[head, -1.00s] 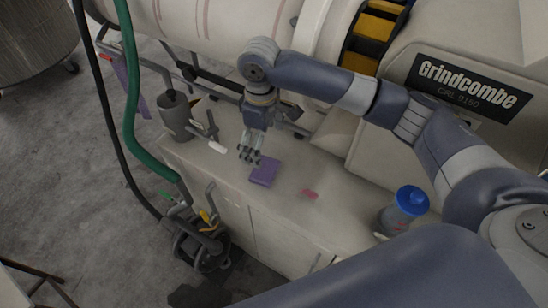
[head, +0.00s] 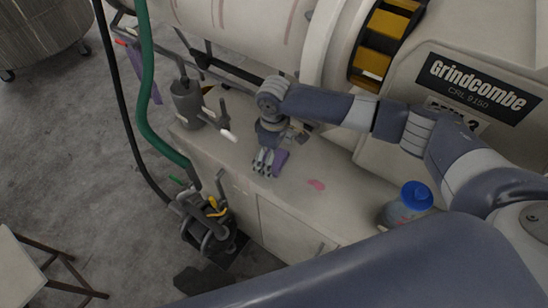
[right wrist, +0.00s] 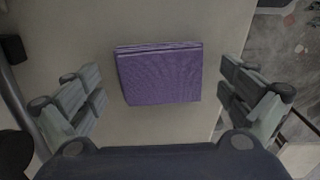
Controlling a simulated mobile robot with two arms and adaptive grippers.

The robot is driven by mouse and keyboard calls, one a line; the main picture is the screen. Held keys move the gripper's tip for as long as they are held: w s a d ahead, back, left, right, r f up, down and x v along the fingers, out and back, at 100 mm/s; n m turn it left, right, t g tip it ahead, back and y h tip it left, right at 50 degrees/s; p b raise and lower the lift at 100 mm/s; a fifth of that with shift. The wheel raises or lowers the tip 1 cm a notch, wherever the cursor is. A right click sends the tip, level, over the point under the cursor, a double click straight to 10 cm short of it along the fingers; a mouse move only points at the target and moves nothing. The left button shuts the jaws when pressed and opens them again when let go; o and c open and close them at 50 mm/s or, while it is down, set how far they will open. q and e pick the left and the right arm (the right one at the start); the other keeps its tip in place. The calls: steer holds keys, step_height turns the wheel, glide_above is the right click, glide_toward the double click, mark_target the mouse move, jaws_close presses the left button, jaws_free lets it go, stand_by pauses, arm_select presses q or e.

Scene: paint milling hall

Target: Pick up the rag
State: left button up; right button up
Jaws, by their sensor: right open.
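The rag is a folded purple cloth (right wrist: 159,74) lying flat on the pale bench top. In the right wrist view it sits between the spread fingers of my right gripper (right wrist: 160,95), with bare bench showing on both sides of it. In the head view my right gripper (head: 263,168) is low over the bench and partly hides the rag (head: 280,160). The gripper is open and empty. My left gripper is in neither view.
On the bench (head: 335,218) are a pink patch (head: 316,184), a clear jar with a blue lid (head: 408,203) and a grey pot (head: 187,101). The large mill drum (head: 260,32) stands close behind. A green hose (head: 145,100) hangs at the left.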

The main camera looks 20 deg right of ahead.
steer(key=c, duration=1.1)
steer(key=shift+o, duration=0.2)
step_height(320, 180, up, 10)
steer(key=b, duration=0.1)
